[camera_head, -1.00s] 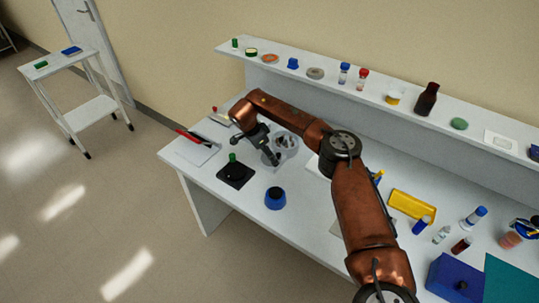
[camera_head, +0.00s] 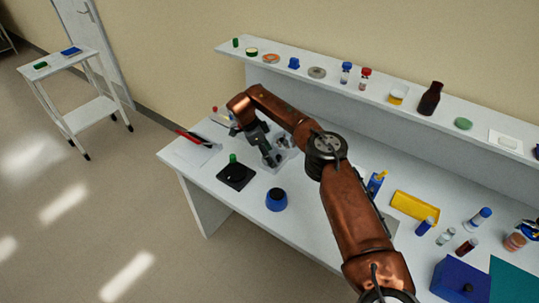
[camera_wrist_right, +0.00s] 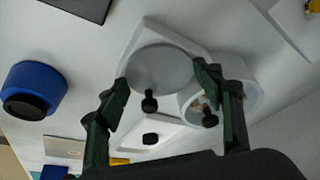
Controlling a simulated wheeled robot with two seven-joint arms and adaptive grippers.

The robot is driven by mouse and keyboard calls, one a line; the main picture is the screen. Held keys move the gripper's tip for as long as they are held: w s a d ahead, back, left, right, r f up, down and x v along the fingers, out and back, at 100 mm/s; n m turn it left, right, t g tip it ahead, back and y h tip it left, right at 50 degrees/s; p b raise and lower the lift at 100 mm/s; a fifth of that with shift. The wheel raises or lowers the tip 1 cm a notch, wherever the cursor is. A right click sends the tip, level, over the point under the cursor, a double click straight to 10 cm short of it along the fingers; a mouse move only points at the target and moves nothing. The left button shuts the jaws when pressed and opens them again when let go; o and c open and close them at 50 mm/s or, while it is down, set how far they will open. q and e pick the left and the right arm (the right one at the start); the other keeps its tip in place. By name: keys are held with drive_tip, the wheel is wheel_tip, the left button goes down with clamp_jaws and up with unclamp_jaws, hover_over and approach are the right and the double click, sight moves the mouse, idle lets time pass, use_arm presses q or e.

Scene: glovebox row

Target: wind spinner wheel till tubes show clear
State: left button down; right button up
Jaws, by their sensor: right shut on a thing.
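The spinner (camera_head: 290,141) is a pale grey device on the bench, largely hidden behind my right gripper (camera_head: 271,158) in the head view. In the right wrist view its flat grey wheel (camera_wrist_right: 160,68) has a black knob (camera_wrist_right: 149,103) at the edge. A round, see-through chamber (camera_wrist_right: 247,98) adjoins it, with a black-topped piece (camera_wrist_right: 210,118) in or in front of it. My right gripper, also in the right wrist view (camera_wrist_right: 163,80), is shut on the wheel, one finger at each side of the rim. I cannot tell whether the tubes' contents are clear. My left gripper is not in view.
A black square stand (camera_head: 236,176) with a green-topped item and a blue pot (camera_head: 276,200) stand near the spinner. A red pen lies on a pale pad (camera_head: 197,152) at left. A yellow tray (camera_head: 414,206) and several bottles are at right. A crowded shelf runs behind.

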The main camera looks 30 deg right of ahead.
drive_tip(key=shift+w+r, duration=0.1)
drive_tip(key=o, duration=1.2)
drive_tip(key=v, duration=1.1)
drive_tip(key=shift+a+r, duration=0.15)
drive_tip(key=shift+r, duration=0.25)
